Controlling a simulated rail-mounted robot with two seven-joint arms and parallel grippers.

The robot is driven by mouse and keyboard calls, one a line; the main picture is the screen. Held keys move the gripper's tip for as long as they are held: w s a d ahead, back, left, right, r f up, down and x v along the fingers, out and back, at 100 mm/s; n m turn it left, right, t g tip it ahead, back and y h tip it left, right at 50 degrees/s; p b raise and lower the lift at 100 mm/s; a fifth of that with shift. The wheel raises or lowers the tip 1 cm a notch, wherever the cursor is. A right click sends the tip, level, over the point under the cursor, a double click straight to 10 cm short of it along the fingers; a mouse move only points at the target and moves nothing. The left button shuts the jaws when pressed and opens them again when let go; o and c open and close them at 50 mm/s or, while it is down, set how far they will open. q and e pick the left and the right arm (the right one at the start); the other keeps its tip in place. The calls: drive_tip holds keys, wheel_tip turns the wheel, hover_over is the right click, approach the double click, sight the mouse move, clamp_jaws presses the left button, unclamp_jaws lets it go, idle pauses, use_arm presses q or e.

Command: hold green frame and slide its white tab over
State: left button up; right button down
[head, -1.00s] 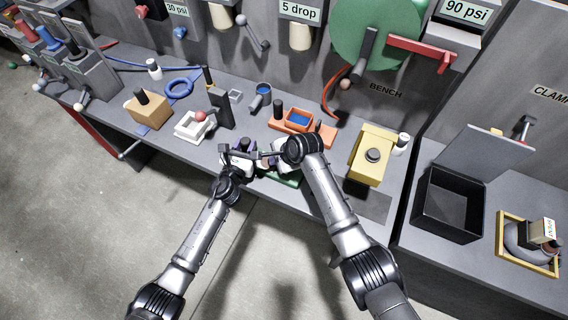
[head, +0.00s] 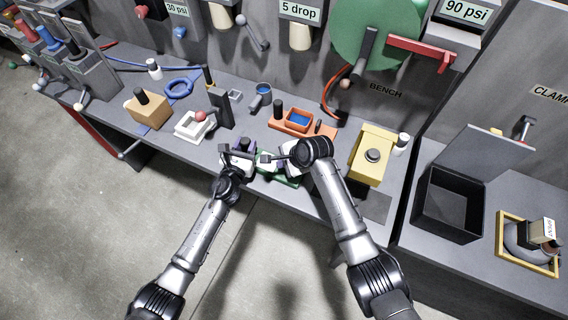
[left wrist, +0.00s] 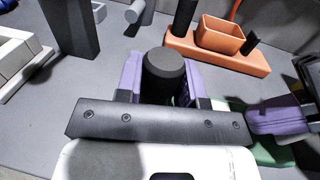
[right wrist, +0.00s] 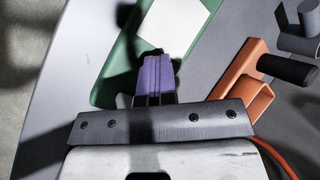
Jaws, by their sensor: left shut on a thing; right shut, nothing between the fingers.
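The green frame (head: 282,181) lies near the bench's front edge, partly hidden by my grippers. In the right wrist view the frame (right wrist: 112,65) surrounds the white tab (right wrist: 178,22), which is cut off by the top edge. My left gripper (head: 244,147) is shut on a black upright handle (left wrist: 165,70), seen between its purple fingers in the left wrist view. The handle's base is hidden. My right gripper (head: 267,159) is shut and empty at the frame; its purple fingertips (right wrist: 153,60) are close to the white tab. I cannot tell whether they touch it.
An orange tray (head: 300,122) stands just behind the frame, and a yellow box (head: 371,155) stands to the right. A white square frame (head: 195,126) and a dark upright block (head: 221,109) stand to the left. The floor in front is clear.

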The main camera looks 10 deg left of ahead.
drive_tip(key=shift+a, duration=0.1)
drive_tip(key=shift+w+a, duration=0.2)
drive_tip(key=shift+a, duration=0.3)
drive_tip(key=shift+r, duration=3.5)
drive_tip(key=shift+s+d+f, duration=0.1)
drive_tip(key=shift+d+f, duration=0.1)
drive_tip(key=shift+f, duration=1)
drive_tip(key=shift+d+f, duration=0.15)
drive_tip(key=shift+f, duration=1)
drive_tip(key=shift+s+d+f, duration=0.1)
drive_tip(key=shift+d+f, duration=0.1)
drive_tip(key=shift+f, duration=1)
